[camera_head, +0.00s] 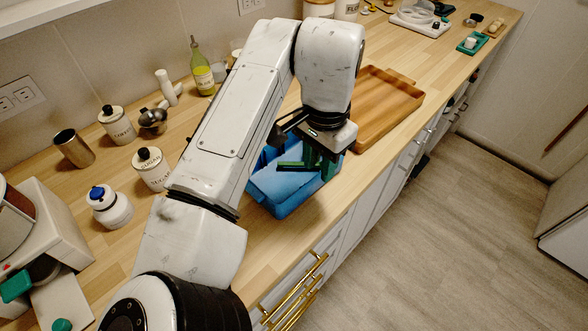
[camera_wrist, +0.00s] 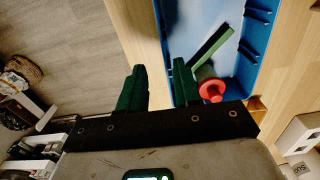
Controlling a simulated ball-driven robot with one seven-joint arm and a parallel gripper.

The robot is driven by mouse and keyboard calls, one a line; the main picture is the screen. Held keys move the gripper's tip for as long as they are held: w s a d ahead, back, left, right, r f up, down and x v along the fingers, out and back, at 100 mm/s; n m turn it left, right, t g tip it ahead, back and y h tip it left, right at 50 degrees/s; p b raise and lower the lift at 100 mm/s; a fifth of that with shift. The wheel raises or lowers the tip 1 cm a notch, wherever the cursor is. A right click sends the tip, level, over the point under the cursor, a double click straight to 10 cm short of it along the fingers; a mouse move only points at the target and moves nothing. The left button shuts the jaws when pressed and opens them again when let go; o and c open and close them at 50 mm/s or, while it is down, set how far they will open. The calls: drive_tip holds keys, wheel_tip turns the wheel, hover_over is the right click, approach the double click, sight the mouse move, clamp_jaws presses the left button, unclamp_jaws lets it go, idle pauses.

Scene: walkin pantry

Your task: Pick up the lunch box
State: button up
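A blue open box (camera_head: 285,203), the only thing here that looks like the lunch box, stands on the wooden counter below my gripper (camera_head: 318,162). Its blue wall and pale floor also show in the wrist view (camera_wrist: 258,32). A green bar (camera_wrist: 211,46) and a round piece with a red end (camera_wrist: 211,91) are inside it. My gripper's green fingers (camera_wrist: 158,68) are apart with nothing clearly between them. In the wrist view the right finger overlaps the box's near side and the left finger is outside it. I cannot tell whether either touches the box. My arm hides part of the box.
A wooden tray (camera_head: 385,105) stands just beyond the box. Canisters (camera_head: 151,168), a metal cup (camera_head: 74,148), a white bottle (camera_head: 109,206) and a green oil bottle (camera_head: 202,70) stand to the left. The counter's front edge, with brass handles (camera_head: 293,295) below, is close; the floor (camera_head: 440,230) is clear.

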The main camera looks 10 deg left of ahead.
sight(315, 178)
drive_tip(key=f, duration=0.5)
drive_tip(key=shift+w+a+f+p, duration=0.15)
drive_tip(key=shift+a+f+p, duration=0.15)
drive_tip(key=shift+p, duration=0.1)
clamp_jaws()
drive_tip(key=shift+r, duration=0.1)
